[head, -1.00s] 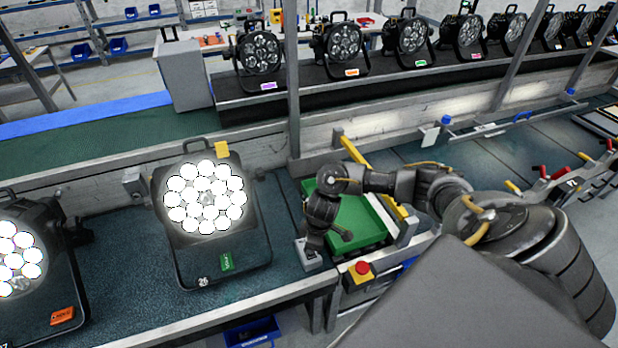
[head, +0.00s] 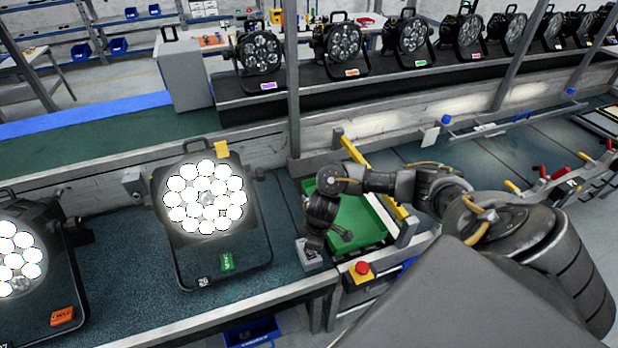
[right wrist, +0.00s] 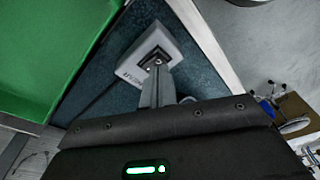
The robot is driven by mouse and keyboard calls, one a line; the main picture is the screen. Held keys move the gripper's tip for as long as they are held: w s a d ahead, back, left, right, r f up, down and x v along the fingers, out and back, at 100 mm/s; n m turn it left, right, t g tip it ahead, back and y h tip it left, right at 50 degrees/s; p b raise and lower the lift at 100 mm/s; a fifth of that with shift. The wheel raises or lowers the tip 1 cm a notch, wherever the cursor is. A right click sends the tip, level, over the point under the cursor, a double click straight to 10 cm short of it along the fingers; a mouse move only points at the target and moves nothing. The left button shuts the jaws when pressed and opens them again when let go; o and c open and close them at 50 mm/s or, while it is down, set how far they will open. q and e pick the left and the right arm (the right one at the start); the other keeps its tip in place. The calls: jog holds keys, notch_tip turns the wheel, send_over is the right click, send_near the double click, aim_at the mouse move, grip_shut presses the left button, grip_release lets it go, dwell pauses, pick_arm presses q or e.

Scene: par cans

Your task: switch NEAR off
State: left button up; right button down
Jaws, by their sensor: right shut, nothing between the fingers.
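A black par can (head: 222,250) with a green label stands on the bench in the middle left, its round lamp face lit white. The label's writing is too small to read surely. A second lit can (head: 45,310) with an orange label is at the left edge. A small grey switch box (head: 303,262) sits at the bench's front edge, right of the green-labelled can; it also shows in the right wrist view (right wrist: 135,75). My right gripper (head: 313,246) is shut and empty, pointing down at the box's top. Its fingertips hide the switch, and I cannot tell whether they touch. My left gripper is not visible.
A green tray (head: 362,232) lies right of my right gripper, with a yellow bar (head: 375,178) behind it. A red button on a yellow box (head: 360,275) is at the front edge. A metal post (head: 293,90) stands behind. Several unlit cans line the back shelf.

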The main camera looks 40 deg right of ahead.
jog(key=shift+f+b, duration=0.5)
jog(key=shift+f, duration=0.4)
dwell(0.7)
jog(key=shift+r, duration=0.1)
notch_tip(320, 180, up, 7)
jog(key=p, duration=0.8)
jog(key=shift+p, duration=0.4)
